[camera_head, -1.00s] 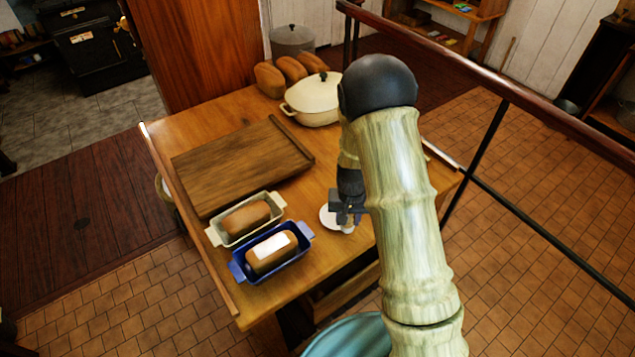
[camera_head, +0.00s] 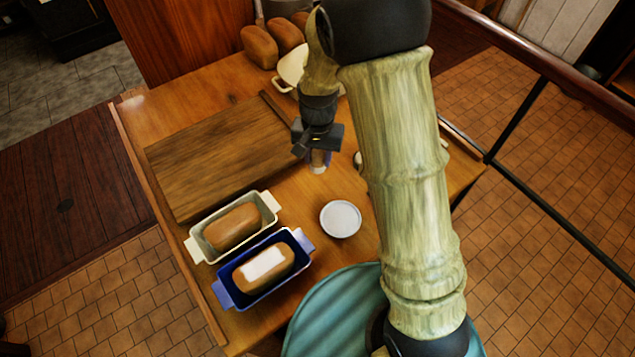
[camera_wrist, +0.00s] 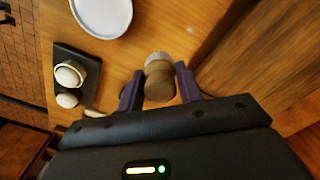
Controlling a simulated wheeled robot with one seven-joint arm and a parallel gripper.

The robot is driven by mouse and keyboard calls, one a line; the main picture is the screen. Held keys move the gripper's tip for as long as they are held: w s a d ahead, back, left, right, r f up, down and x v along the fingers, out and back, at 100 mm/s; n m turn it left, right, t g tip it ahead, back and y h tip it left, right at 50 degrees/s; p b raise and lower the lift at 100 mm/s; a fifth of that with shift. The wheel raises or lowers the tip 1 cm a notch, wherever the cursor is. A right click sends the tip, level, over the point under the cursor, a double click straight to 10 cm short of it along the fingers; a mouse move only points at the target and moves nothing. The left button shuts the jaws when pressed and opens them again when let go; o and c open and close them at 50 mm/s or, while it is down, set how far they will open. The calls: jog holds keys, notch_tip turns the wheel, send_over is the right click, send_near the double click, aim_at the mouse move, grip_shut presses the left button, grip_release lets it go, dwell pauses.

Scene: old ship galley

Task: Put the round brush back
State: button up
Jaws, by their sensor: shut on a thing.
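My gripper (camera_head: 318,150) is shut on the round brush (camera_head: 317,167), which hangs down from the jaws near the right edge of the wooden board (camera_head: 215,155). In the wrist view the brush (camera_wrist: 158,80) shows between the two purple fingers as a short brown, rounded piece with a paler end. I cannot tell whether it touches the table. A white round dish (camera_head: 340,218) lies on the table, apart from the brush; it also shows in the wrist view (camera_wrist: 102,14). My arm hides part of the table.
A cream loaf pan (camera_head: 197,247) and a blue loaf pan (camera_head: 224,292) hold bread at the front left. Loaves (camera_head: 262,47) and a cream pot (camera_head: 290,64) stand at the back. A dark plate with two pale knobs (camera_wrist: 70,75) lies in the wrist view.

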aim_at(318, 170)
jog(key=shift+s, duration=0.1)
jog(key=shift+f+p, duration=0.4)
jog(key=shift+f, duration=2.5)
jog(key=shift+f, duration=0.1)
jog(key=shift+f+p, duration=0.35)
jog(key=shift+f, duration=1.65)
jog(key=o, duration=0.9)
jog(key=shift+f, duration=0.1)
